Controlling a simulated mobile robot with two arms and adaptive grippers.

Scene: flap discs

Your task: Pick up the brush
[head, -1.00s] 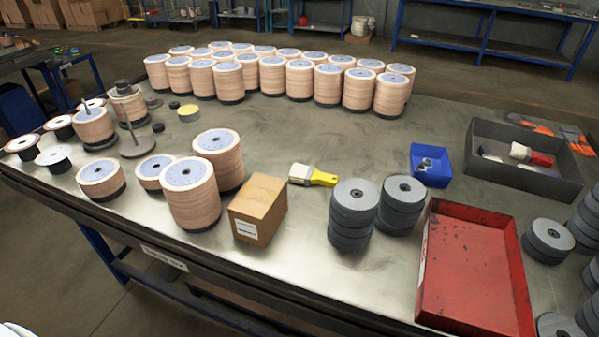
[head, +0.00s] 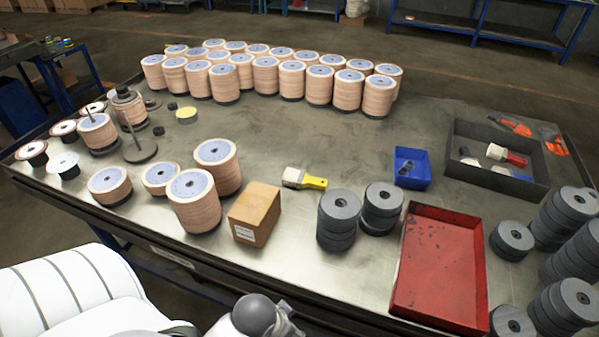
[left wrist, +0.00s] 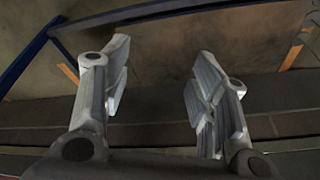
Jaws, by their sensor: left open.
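A brush with pale bristles and a yellow handle (head: 304,178) lies flat on the metal table, right of the cardboard box and behind the grey disc stacks. A second brush with a red handle (head: 507,155) lies in the dark grey tray at the right. My left gripper (left wrist: 160,85) is open and empty in the left wrist view, with the floor and a dark edge beyond its fingers. In the head view my white left arm shows at the bottom left, in front of the table, well short of both brushes. My right gripper is not in view.
Around the yellow brush stand the cardboard box (head: 254,214), grey disc stacks (head: 338,220), a blue bin (head: 411,168) and a red tray (head: 441,270). The dark grey tray (head: 497,186) is farther right. Tan disc stacks fill the left and back. The table behind the yellow brush is clear.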

